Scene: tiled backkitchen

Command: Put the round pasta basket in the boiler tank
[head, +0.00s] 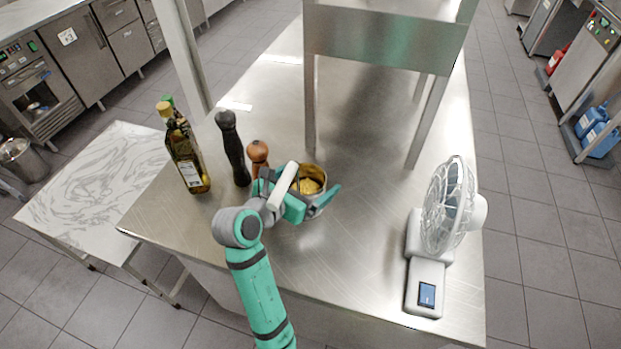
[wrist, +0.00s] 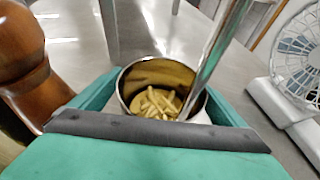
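The round pasta basket (head: 321,174) is a small metal pot-like vessel with pale yellow pasta in it, upright on the steel table. In the wrist view the basket (wrist: 140,72) shows its round rim, the pasta and a bright metal bar, seemingly its handle, rising to the upper right. My gripper (head: 306,190) is low at the basket, its teal fingers spread wide, one on each side. In the wrist view my gripper (wrist: 162,95) has the basket between its fingers; firm contact is not clear. The boiler tank cannot be made out in either view.
A brown wooden mill (head: 258,152) stands close left of my gripper, with a tall black mill (head: 232,148) and an oil bottle (head: 186,155) beyond. A white fan (head: 447,210) stands at the right. A metal raised frame (head: 385,35) spans the table behind. The table between basket and fan is clear.

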